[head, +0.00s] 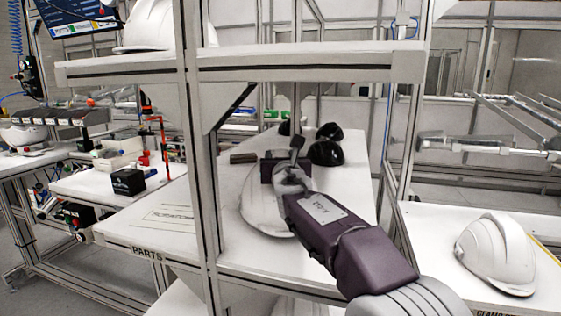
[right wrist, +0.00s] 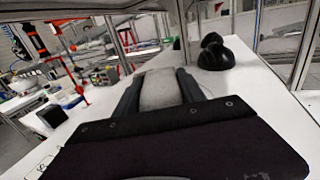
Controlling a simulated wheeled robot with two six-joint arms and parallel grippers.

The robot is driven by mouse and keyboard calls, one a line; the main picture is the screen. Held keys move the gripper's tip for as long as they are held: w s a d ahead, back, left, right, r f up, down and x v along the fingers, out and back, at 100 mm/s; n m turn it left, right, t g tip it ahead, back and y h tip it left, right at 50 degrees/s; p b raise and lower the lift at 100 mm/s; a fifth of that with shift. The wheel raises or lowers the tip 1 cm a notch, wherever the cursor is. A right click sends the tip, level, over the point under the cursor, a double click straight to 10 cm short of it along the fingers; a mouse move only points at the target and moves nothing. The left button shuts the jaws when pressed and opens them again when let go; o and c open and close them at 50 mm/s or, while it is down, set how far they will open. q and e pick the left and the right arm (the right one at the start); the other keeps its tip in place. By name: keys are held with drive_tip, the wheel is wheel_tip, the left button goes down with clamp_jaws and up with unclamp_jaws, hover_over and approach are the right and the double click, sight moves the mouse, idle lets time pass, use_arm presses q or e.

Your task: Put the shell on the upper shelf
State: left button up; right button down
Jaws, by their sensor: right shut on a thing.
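A white helmet shell (head: 262,208) is on or just above the white lower surface marked PARTS, partly hidden behind my right arm. My right gripper (head: 284,172) is shut on this shell. In the right wrist view the two dark fingers (right wrist: 158,92) lie on either side of the pale shell (right wrist: 160,86). I cannot tell whether the shell touches the surface. The upper shelf (head: 300,66) runs across above, with another white shell (head: 150,28) at its left end. My left gripper is not in view.
Black rounded shells (head: 326,153) lie behind the gripper and also show in the right wrist view (right wrist: 216,54). A metal post (head: 197,150) stands left of my arm. Another white shell (head: 497,252) sits on the right table. The upper shelf's right part looks clear.

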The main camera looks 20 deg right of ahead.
drive_tip(key=shift+f, duration=0.15)
drive_tip(key=c, duration=0.7)
unclamp_jaws()
drive_tip(key=shift+r, duration=0.2)
drive_tip(key=v, duration=1.2)
